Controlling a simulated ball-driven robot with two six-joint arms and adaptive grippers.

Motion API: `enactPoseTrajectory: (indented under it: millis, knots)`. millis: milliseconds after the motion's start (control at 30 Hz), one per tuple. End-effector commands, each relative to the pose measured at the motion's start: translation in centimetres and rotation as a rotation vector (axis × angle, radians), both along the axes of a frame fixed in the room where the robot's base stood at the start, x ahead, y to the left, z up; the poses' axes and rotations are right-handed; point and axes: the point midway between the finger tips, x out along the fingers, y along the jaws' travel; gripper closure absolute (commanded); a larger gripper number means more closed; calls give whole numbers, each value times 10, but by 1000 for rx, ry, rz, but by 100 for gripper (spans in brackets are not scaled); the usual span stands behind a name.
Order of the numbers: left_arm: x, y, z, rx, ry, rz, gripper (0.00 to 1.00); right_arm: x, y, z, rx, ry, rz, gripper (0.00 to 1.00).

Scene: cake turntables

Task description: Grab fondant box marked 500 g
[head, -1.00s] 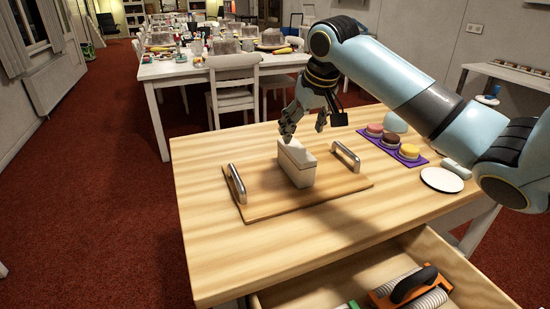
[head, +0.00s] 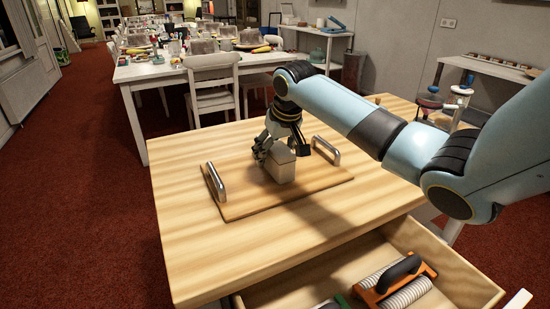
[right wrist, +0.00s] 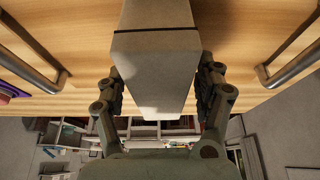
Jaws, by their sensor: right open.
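A pale, plain upright box (head: 284,170) stands on a wooden board (head: 240,207) with two metal handles. No weight marking on it is readable. My right gripper (head: 277,150) is down at the top of the box, with its fingers around the upper part. In the right wrist view the box (right wrist: 155,75) fills the space between the two open fingers (right wrist: 162,85), one on each side. A narrow gap or light contact at the fingers cannot be told apart. My left gripper is not in view.
The metal handles (head: 216,182) rise at both ends of the board. An open drawer (head: 440,255) below the table front holds an orange-framed tool (head: 397,283). The table's left side is clear. A white chair (head: 213,85) and a laid table stand behind.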

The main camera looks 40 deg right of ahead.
Motion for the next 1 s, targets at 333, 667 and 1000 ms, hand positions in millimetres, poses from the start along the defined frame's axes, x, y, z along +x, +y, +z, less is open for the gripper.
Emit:
enactPoseTrajectory:
  millis: [333,667,1000]
  knots:
    - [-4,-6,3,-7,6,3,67,0,0,-1,0,1,0,30]
    - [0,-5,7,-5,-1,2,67,0,0,-5,0,1,0,30]
    - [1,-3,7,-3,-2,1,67,0,0,-5,0,1,0,42]
